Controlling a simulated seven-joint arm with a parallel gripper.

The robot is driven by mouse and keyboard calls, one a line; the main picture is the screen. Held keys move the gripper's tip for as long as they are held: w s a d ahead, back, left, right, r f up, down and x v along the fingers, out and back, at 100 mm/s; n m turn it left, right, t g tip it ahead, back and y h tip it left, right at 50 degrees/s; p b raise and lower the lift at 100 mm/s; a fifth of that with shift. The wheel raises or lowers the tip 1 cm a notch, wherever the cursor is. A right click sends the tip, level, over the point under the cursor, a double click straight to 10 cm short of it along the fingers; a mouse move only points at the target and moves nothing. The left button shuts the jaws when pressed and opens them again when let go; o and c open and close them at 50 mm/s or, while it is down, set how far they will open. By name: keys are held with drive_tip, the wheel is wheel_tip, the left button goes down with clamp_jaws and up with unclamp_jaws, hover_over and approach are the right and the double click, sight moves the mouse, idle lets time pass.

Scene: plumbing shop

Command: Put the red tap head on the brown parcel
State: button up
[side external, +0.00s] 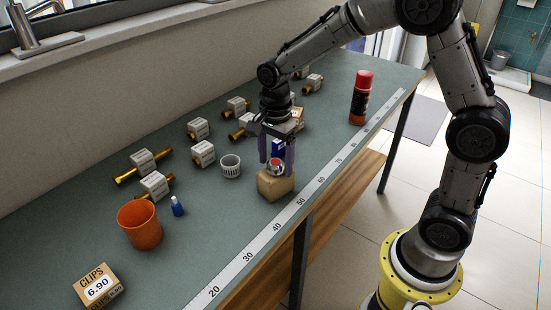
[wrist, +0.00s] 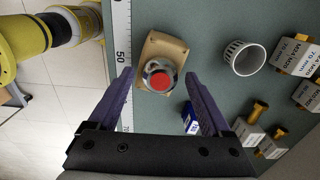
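The red tap head (side external: 276,166) has a red top and a silver metal body. It sits on top of the brown parcel (side external: 275,186), near the measuring strip. In the wrist view the tap head (wrist: 161,79) is on the parcel (wrist: 166,50), towards the parcel's edge nearest my gripper. My gripper (side external: 276,160) points down over the parcel. Its purple fingers are spread on either side of the tap head. In the wrist view my gripper (wrist: 158,76) shows a gap between each finger and the tap head.
A white slotted cup (side external: 230,166), an orange pot (side external: 139,225), a small blue bottle (side external: 177,206) and a clips box (side external: 98,286) stand to the left. A blue box (wrist: 190,118) is close to one finger. Several labelled brass fittings lie behind. A red spray can (side external: 361,98) stands right.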

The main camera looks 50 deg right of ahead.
sight(275, 162)
wheel_tip(275, 162, up, 11)
drive_tip(key=s+r+n+t, duration=0.2)
drive_tip(key=s+r+n, duration=0.4)
drive_tip(key=s, duration=0.4)
drive_tip(key=s+d+f+n+t, duration=0.1)
drive_tip(key=s+f+n+t, duration=0.2)
drive_tip(key=s+n, duration=0.8)
drive_tip(key=shift+s+f+n+t, duration=0.3)
drive_tip(key=shift+f+n, duration=0.2)
drive_tip(key=shift+f, duration=0.35)
